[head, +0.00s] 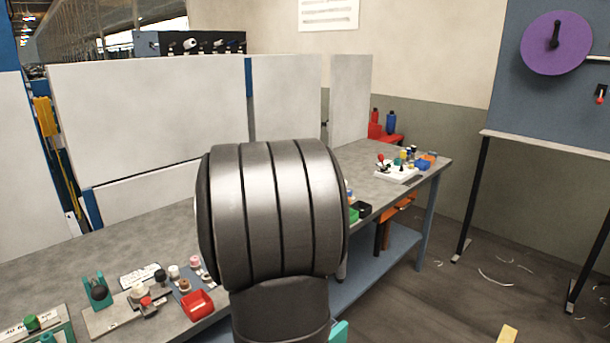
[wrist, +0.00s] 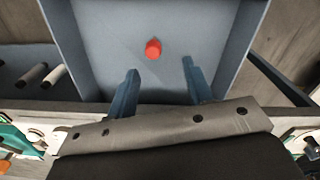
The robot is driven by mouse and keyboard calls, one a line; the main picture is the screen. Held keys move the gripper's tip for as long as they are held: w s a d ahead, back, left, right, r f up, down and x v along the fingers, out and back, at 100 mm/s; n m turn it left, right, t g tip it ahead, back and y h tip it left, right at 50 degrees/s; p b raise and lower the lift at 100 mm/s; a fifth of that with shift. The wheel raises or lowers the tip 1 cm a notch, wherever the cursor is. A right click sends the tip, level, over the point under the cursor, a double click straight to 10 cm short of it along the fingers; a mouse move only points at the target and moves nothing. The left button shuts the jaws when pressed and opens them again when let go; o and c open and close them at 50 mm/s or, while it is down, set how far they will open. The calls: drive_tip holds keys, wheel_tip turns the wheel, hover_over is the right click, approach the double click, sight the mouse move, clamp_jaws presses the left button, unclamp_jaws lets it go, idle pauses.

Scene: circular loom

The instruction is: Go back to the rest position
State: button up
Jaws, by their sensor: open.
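My gripper (wrist: 161,66) shows in the wrist view with its two blue fingers apart and nothing between them. A small red round piece (wrist: 153,49) lies beyond the fingertips on the floor of a grey-blue tray (wrist: 95,40), apart from the fingers. In the head view my gripper is hidden or out of frame; a large dark ribbed part of my own arm fills the middle and covers part of the workbench (head: 130,225).
On the bench are a red bin (head: 197,305), a teal fixture (head: 97,291) and several small parts. A white tray of coloured pieces (head: 396,172) stands at the far right end. White panels (head: 150,120) stand behind. A purple disc (head: 556,43) hangs at right.

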sight(104, 287)
drive_tip(key=s+a+r+n, duration=0.1)
drive_tip(key=s+a, duration=0.2)
drive_tip(key=a, duration=0.6)
drive_tip(key=s+a+r+n, duration=0.1)
drive_tip(key=s+a, duration=0.2)
drive_tip(key=a, duration=0.6)
drive_tip(key=s+a+r+n, duration=0.1)
drive_tip(key=s+a, duration=0.3)
drive_tip(key=a, duration=0.6)
drive_tip(key=shift+r+n, duration=0.25)
drive_tip(key=shift+n, duration=0.35)
drive_tip(key=shift+s, duration=0.1)
